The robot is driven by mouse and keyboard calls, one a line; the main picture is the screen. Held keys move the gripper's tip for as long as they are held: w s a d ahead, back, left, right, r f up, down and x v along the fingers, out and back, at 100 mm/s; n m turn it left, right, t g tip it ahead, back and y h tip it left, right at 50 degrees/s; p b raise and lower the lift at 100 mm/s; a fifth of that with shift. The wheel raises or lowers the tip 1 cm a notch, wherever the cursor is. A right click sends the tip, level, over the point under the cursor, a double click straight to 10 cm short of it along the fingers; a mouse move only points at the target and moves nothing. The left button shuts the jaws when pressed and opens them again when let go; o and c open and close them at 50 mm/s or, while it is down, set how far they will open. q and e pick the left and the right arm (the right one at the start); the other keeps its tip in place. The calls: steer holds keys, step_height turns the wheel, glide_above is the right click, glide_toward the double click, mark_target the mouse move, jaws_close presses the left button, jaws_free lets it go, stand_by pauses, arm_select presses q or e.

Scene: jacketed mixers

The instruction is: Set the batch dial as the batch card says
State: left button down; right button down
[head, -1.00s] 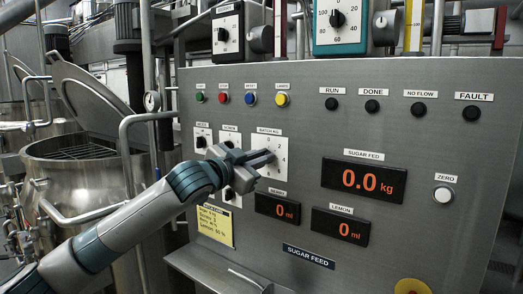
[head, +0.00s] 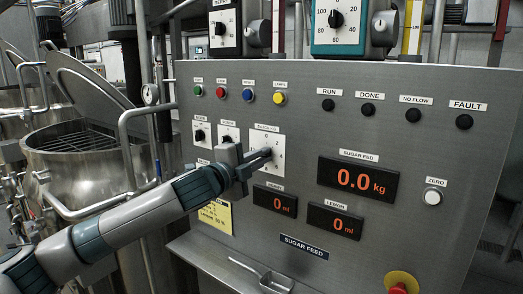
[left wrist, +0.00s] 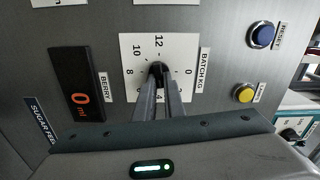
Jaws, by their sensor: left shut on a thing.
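The batch dial (head: 279,148) is a white square plate with numbers on the grey panel. In the left wrist view its plate (left wrist: 128,48) is labelled BATCH KG, with 12, 8, 4 and 0 readable around a black knob (left wrist: 156,69). My left gripper (head: 262,157) is shut on this knob; its two fingers (left wrist: 158,88) hide part of the knob, so its exact pointing is unclear. The yellow batch card (head: 218,216) is on the panel below, partly covered by my left arm; its lower line seems to read Lemon 60 %, the rest is unclear. My right gripper is out of view.
Two smaller dials (head: 200,134) sit left of the batch dial. Black displays (head: 357,178) read 0.0 kg and 0 ml. Coloured buttons (head: 248,95) are above, a red stop button (head: 402,282) is low right, and a steel ledge (head: 215,262) juts out below.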

arm_select(q)
steer(key=shift+a+f+m+p, duration=0.15)
steer(key=shift+m+p, duration=0.65)
steer(key=shift+m, duration=0.95)
steer(key=shift+d+f+m+p, duration=0.15)
steer(key=shift+m+p, duration=0.7)
steer(key=shift+m, duration=0.85)
steer(key=shift+a+f+m+p, duration=0.15)
steer(key=shift+m+p, duration=0.65)
steer(key=shift+m, duration=0.95)
steer(key=shift+f, duration=0.1)
steer(key=c, duration=1.8)
jaws_free()
steer(key=shift+w, duration=0.1)
steer(key=shift+c, duration=0.2)
steer(key=b+v, duration=0.6)
steer(key=v, duration=1.1)
